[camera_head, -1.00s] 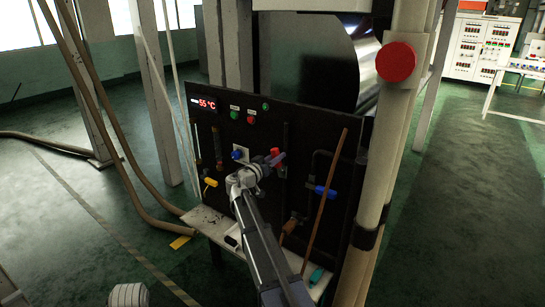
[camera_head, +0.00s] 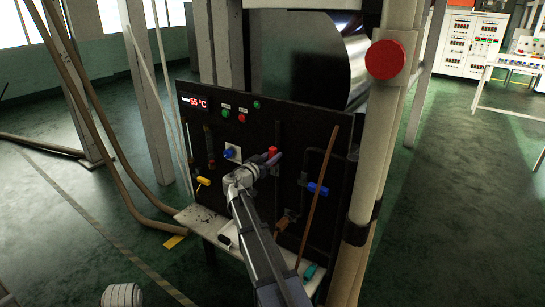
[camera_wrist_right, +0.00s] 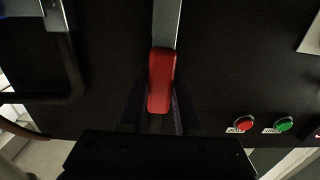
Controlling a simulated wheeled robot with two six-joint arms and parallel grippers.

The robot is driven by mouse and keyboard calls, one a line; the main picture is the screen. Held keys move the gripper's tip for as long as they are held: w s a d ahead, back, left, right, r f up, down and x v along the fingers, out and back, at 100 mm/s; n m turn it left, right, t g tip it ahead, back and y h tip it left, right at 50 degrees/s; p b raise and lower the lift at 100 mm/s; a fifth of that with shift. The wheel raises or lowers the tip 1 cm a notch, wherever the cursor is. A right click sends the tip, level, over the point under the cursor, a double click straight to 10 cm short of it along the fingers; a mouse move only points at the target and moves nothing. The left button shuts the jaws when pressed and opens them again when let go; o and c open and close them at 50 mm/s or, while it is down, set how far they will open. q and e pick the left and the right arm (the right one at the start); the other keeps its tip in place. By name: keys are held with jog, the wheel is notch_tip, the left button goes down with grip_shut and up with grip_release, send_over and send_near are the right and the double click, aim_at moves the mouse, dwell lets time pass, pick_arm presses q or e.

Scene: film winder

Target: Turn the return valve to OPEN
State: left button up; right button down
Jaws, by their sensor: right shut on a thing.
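The control panel (camera_head: 262,125) stands upright with several valves; no valve label is legible. My right gripper (camera_head: 275,159) is at the red valve handle (camera_head: 271,151) in the panel's upper middle. In the right wrist view the red handle (camera_wrist_right: 160,82) lies between the fingers of the right gripper (camera_wrist_right: 153,108), which is shut on it. There the handle is roughly in line with a grey bar (camera_wrist_right: 166,22). My arm hides part of the valve in the head view. My left gripper is out of view.
A blue handle (camera_head: 318,188) is right of my arm, a yellow handle (camera_head: 203,181) left. A blue knob (camera_head: 230,153) is close to my wrist. A brown stick (camera_head: 320,198) leans on the panel. A red button (camera_head: 385,60) sits on the post (camera_head: 366,180).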

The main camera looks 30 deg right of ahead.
jog(key=shift+s+f, duration=0.1)
jog(key=c, duration=0.6)
grip_release()
jog(key=v, duration=0.7)
jog(key=shift+a, duration=0.4)
jog(key=shift+s, duration=0.1)
